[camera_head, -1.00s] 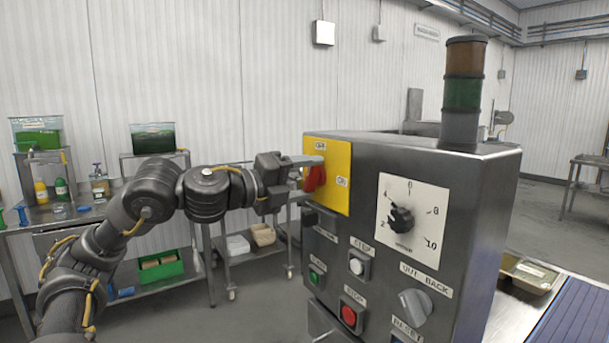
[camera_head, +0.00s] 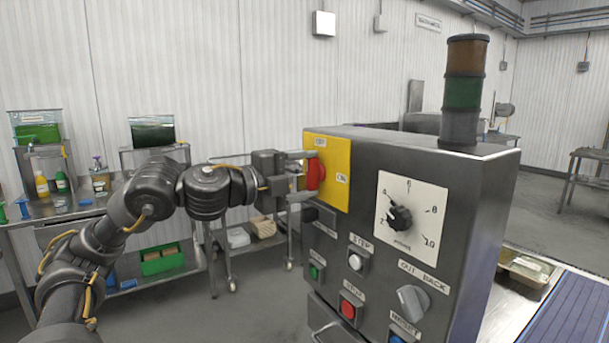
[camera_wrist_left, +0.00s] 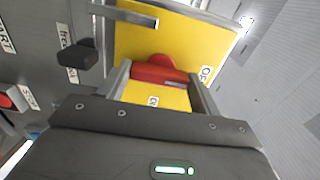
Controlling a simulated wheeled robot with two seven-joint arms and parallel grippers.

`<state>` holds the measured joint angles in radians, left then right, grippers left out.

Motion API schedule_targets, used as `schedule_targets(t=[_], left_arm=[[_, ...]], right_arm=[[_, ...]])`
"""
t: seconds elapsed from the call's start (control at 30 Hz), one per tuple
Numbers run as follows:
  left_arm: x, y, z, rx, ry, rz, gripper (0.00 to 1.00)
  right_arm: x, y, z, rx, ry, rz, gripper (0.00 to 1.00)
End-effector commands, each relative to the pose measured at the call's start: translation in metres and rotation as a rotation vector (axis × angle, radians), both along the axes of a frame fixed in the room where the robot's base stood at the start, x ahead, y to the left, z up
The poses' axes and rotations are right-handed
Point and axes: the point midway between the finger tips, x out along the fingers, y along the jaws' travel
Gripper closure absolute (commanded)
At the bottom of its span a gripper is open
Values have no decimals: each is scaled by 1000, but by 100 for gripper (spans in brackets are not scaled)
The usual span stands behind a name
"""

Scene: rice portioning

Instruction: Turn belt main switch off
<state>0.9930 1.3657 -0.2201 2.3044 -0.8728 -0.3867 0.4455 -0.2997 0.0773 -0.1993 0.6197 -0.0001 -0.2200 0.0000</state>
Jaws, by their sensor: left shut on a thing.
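The belt main switch is a red handle (camera_head: 317,174) on a yellow plate (camera_head: 338,188) at the upper left of the grey control box. The plate has an OFF label at the top and an ON label at the right. The handle stands upright, in line with OFF. My left gripper (camera_head: 303,176) is shut on it, one finger above and one below. In the left wrist view the red handle (camera_wrist_left: 160,74) spans between the two fingers, pointing toward the OFF label (camera_wrist_left: 205,75). My right gripper is out of view.
The control box (camera_head: 440,195) carries a black speed dial (camera_head: 399,218), several buttons and a grey OUT/BACK knob (camera_head: 412,303). A stack light (camera_head: 463,90) stands on top. A belt (camera_head: 580,315) lies at the right. A steel bench with bottles stands at the left.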

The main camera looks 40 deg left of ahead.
Motion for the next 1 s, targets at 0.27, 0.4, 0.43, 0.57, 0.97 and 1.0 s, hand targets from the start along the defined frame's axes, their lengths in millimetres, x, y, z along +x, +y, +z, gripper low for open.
schedule_targets(t=[0.27, 0.4, 0.43, 0.57, 0.97, 1.0], left_arm=[[0, 0, 1, -5, -2, 1, 32], [0, 0, 1, -3, -1, 0, 15], [0, 0, 1, -2, -1, 0, 15], [0, 0, 0, -1, -1, 0, 15], [-30, 10, -6, 5, -1, 5, 15], [-37, 13, -8, 4, -1, 6, 15]], right_arm=[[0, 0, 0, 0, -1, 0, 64], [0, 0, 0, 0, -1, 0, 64], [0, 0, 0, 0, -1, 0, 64], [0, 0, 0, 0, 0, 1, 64], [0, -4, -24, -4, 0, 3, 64], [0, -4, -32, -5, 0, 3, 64]])
